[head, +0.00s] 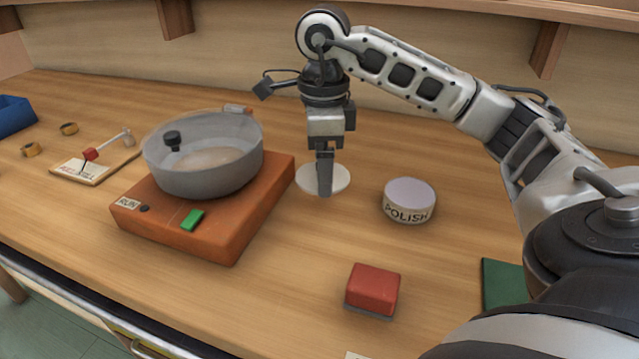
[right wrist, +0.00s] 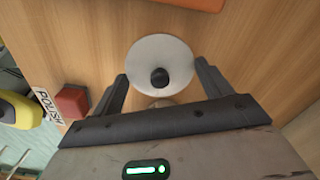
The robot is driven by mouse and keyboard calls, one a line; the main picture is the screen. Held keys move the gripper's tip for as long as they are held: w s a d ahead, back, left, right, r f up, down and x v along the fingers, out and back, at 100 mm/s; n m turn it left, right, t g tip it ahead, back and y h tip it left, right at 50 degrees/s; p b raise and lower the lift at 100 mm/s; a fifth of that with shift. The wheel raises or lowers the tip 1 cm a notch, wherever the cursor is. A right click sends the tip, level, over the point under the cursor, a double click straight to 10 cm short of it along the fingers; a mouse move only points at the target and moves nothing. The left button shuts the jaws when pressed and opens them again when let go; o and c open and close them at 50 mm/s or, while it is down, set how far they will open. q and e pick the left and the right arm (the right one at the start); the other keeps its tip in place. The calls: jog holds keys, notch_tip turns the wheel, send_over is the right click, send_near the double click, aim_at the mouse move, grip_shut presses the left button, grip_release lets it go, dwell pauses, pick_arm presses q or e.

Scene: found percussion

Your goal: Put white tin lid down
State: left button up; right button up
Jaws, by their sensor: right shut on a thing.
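The white tin lid (head: 343,180) is a flat pale disc just right of the orange base. In the right wrist view the lid (right wrist: 150,52) shows a round black knob (right wrist: 160,77) at its middle. My right gripper (head: 324,190) points straight down and is shut on the lid, with its fingers (right wrist: 161,76) on opposite sides of the disc. One finger hides part of the lid in the head view. The lid is level and low over the tabletop; I cannot tell whether it touches the wood. My left gripper is out of view.
A metal pan (head: 200,176) sits on the orange base (head: 240,220) with a green switch. A round POLISH tin (head: 409,200) stands to the right. A red block (head: 372,288) is nearer the front, a green flat thing (head: 503,283) at the right. Wood between lid and red block is clear.

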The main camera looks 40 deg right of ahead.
jog(key=shift+w+d+f, duration=0.15)
jog(key=shift+w+f, duration=0.3)
jog(key=shift+f, duration=0.1)
jog(key=shift+w+d+f, duration=0.1)
jog(key=shift+w+f, duration=0.1)
jog(key=shift+f, duration=0.75)
jog(key=shift+w+d+f, duration=0.1)
jog(key=shift+w+f, duration=0.05)
jog(key=shift+f, duration=0.8)
jog(key=shift+f, duration=0.15)
jog(key=o, duration=1)
jog(key=shift+c, duration=0.2)
notch_tip(320, 180, up, 12)
jog(key=p, duration=0.3)
jog(key=shift+r, duration=0.2)
